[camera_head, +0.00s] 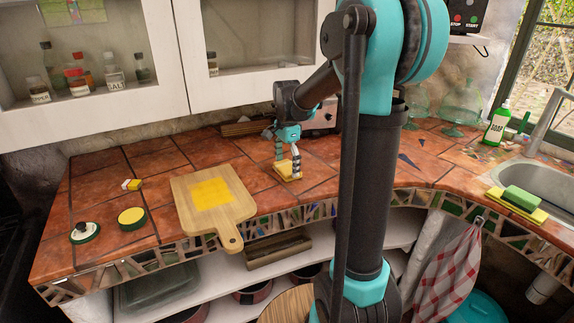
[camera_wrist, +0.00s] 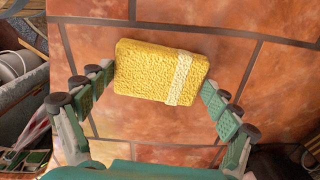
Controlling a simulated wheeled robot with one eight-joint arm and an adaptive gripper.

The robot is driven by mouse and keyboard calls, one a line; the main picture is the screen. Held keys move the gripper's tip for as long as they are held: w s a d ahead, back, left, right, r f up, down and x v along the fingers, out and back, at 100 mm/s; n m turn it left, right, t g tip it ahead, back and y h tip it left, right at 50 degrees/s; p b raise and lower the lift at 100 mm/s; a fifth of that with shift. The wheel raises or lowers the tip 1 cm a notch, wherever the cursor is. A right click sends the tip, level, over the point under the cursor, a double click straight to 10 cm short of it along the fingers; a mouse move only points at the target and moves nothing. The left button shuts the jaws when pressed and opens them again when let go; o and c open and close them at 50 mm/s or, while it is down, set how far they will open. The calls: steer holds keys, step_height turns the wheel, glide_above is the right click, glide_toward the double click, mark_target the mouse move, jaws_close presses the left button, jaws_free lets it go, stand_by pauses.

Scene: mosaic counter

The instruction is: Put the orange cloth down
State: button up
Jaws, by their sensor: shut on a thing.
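The orange cloth (camera_wrist: 150,72) looks like a thick, folded yellow-orange block with a rough weave and one pale stripe near its right end in the wrist view. It lies across between the fingers of my gripper (camera_wrist: 158,84), which are shut on its two short ends. In the head view my gripper (camera_head: 287,165) points down at the tiled counter behind the cutting board's right side. The cloth (camera_head: 284,174) shows there under the fingers, at or very near the counter top; I cannot tell if it touches. The fingers hide part of it.
A wooden cutting board (camera_head: 185,208) with a flat yellow sheet (camera_head: 212,193) lies to the left. Tiles around the gripper are clear.

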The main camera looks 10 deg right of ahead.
mark_target(287, 167)
steer(key=o, duration=1)
steer(key=shift+f, duration=0.1)
step_height(287, 167, up, 12)
steer(key=shift+r, duration=0.15)
